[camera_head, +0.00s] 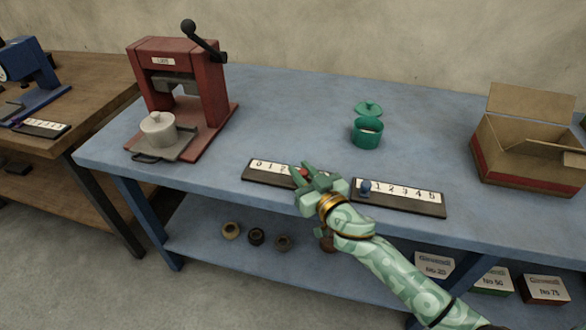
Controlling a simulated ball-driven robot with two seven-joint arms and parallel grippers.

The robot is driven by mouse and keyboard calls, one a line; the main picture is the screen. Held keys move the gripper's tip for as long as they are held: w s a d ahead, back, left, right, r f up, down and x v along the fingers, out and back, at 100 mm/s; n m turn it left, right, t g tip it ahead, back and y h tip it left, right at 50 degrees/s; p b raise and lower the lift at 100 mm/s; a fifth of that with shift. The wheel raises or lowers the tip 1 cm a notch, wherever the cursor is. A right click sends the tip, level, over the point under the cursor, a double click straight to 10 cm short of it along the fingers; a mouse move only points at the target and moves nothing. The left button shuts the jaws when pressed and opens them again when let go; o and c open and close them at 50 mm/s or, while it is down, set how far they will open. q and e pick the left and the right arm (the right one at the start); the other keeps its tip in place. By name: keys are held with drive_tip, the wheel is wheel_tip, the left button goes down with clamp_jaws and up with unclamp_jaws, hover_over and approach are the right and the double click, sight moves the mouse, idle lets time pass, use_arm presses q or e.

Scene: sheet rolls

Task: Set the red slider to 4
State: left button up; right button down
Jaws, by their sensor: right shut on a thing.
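The red slider (304,172) sits on the left number track (262,176), on the front part of the blue table. My right gripper (308,175) is over that track and shut on the red slider's knob. The digits 0, 1 and 2 show to the left of the gripper; the gripper and arm hide the rest of the scale, so the exact mark under the slider cannot be read. A second track (410,203) with a blue slider (366,187) lies to the right, its blue knob near the left end. My left gripper is not in view.
A red press (178,95) with a black lever and a pale lidded pot (158,128) stands at the left. A green lidded jar (367,133) and an open cardboard box (525,150) stand further right.

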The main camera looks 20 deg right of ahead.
drive_tip(key=shift+s+d, duration=0.2)
drive_tip(key=shift+d, duration=0.05)
drive_tip(key=c, duration=1.3)
unclamp_jaws()
drive_tip(key=shift+o, duration=0.2)
use_arm(q)
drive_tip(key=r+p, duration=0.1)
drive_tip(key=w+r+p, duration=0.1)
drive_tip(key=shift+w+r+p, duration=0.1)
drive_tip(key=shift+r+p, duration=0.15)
drive_tip(key=shift+p, duration=0.1)
use_arm(e)
drive_tip(key=s+d, duration=0.3)
drive_tip(key=s, duration=1.3)
